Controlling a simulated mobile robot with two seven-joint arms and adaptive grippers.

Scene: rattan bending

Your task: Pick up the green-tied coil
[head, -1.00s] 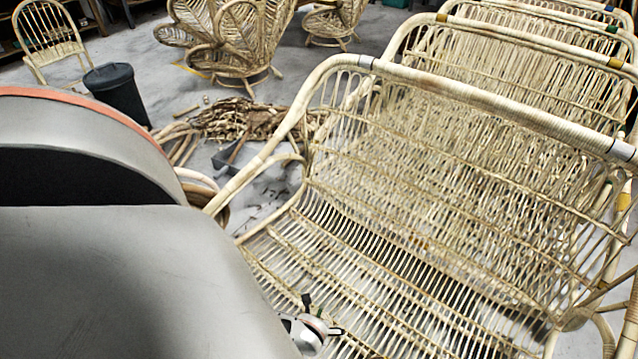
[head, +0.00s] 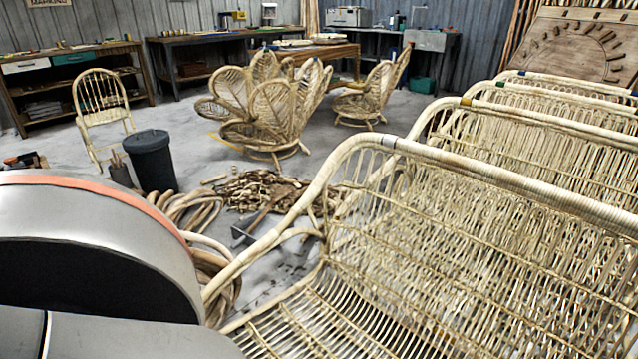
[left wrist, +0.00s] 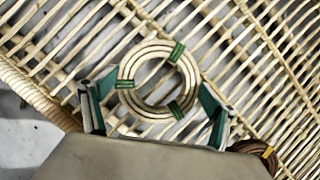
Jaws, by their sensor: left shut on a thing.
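The green-tied coil (left wrist: 150,112) is a pale rattan ring with several green ties, seen in the left wrist view. It sits between the two fingers of my left gripper (left wrist: 157,84), which is shut on it. The slatted rattan seat shows behind the coil; how far apart they are I cannot tell. In the head view neither the coil nor my left gripper shows. My right gripper is in no view now.
A large rattan bench (head: 420,220) fills the head view's right, with more benches behind. A darker coil with a yellow tie (left wrist: 255,149) shows in the left wrist view. A black bin (head: 152,160), rattan chairs (head: 265,120) and loose coils (head: 185,212) stand or lie beyond.

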